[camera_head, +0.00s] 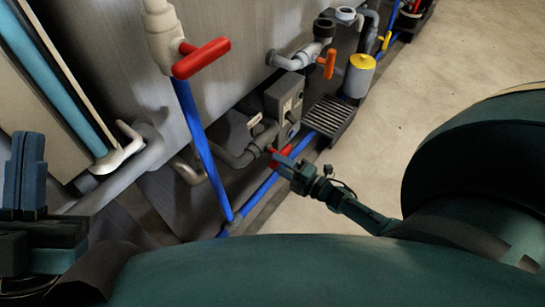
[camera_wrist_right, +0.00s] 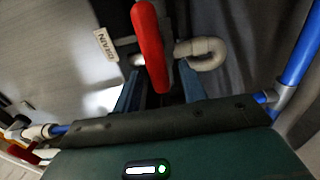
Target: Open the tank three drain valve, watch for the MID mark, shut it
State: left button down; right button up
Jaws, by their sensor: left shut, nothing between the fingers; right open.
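A red valve handle (camera_wrist_right: 149,45) stands upright in the right wrist view, beside a white label reading DRAIN (camera_wrist_right: 105,44). My right gripper (camera_wrist_right: 160,92) is open, with a finger on each side of the handle's lower end; I cannot tell whether they touch it. In the head view the right gripper (camera_head: 284,164) is at this low red handle (camera_head: 285,150), partly hiding it. A blue-filled vertical tube (camera_head: 52,75) on a pale panel is at the left; no MID mark is readable. My left gripper (camera_head: 25,172) is shut and empty at the lower left, near the tube's foot.
Another red handle (camera_head: 201,58) sits on a white valve above a blue pipe (camera_head: 203,150). An orange-handled valve (camera_head: 328,63), a yellow-topped canister (camera_head: 360,75) and a floor grate (camera_head: 330,115) lie further back. Open concrete floor (camera_head: 440,60) is to the right.

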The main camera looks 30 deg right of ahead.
pick_arm(q)
notch_tip(320, 180, down, 3)
jog(key=n+y+p, duration=0.1)
jog(key=n+y, duration=0.1)
jog(key=n, duration=0.1)
jog(key=shift+d+r+y+p, duration=0.1)
jog(key=shift+r+y+p, duration=0.05)
jog(key=shift+y+p, duration=0.25)
pick_arm(e)
jog(key=v, duration=0.9)
jog(key=shift+s+d, duration=0.15)
jog(key=shift+s, duration=0.1)
jog(key=shift+s, duration=0.1)
